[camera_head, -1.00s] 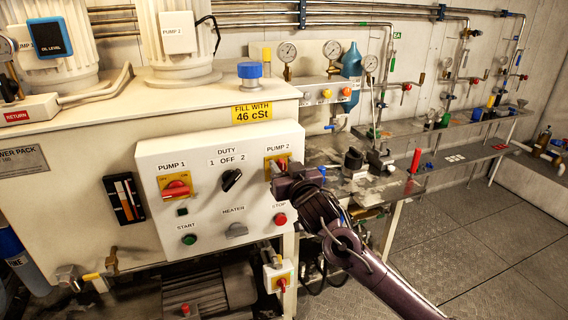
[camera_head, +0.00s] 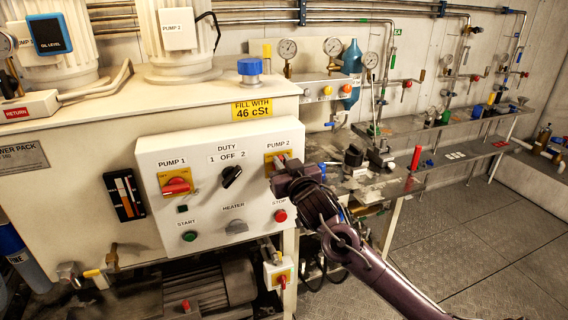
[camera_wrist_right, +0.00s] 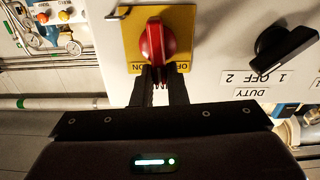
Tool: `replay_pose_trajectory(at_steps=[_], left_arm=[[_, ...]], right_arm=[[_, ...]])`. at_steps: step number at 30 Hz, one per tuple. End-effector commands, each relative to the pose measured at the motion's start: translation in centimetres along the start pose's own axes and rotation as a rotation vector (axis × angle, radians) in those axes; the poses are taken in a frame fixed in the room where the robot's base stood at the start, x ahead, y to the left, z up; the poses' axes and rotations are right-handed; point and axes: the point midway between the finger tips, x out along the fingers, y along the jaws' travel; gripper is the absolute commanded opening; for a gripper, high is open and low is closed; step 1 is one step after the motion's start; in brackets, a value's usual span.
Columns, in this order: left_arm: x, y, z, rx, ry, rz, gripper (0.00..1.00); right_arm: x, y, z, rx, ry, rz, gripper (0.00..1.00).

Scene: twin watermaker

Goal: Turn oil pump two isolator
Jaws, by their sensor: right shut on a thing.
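The pump 2 isolator is a red rotary knob on a yellow plate (camera_head: 270,158), at the upper right of the white control panel. My right gripper (camera_head: 278,170) is in front of it and hides most of the knob in the head view. In the right wrist view the red knob (camera_wrist_right: 157,40) is upside down against the yellow plate (camera_wrist_right: 183,18). The two dark fingers of my right gripper (camera_wrist_right: 160,78) are shut on the knob's near end. ON and OFF lettering shows beside the fingers, partly hidden. My left gripper is not in view.
The panel (camera_head: 210,220) also carries the pump 1 isolator (camera_head: 177,186), the black duty switch (camera_head: 231,176), a grey heater knob (camera_head: 236,227), the green start button (camera_head: 190,236) and the red stop button (camera_head: 280,215). A bench (camera_head: 440,125) runs along the wall at right. The floor there is clear.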

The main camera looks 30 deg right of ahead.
Motion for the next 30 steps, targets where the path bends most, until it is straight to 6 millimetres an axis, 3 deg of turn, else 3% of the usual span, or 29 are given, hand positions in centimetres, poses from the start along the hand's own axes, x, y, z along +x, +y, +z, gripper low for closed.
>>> replay_pose_trajectory(at_steps=[30], left_arm=[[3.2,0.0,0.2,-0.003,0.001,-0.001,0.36]], right_arm=[[0.0,-2.1,1.2,-0.907,0.002,0.0,0.0]])
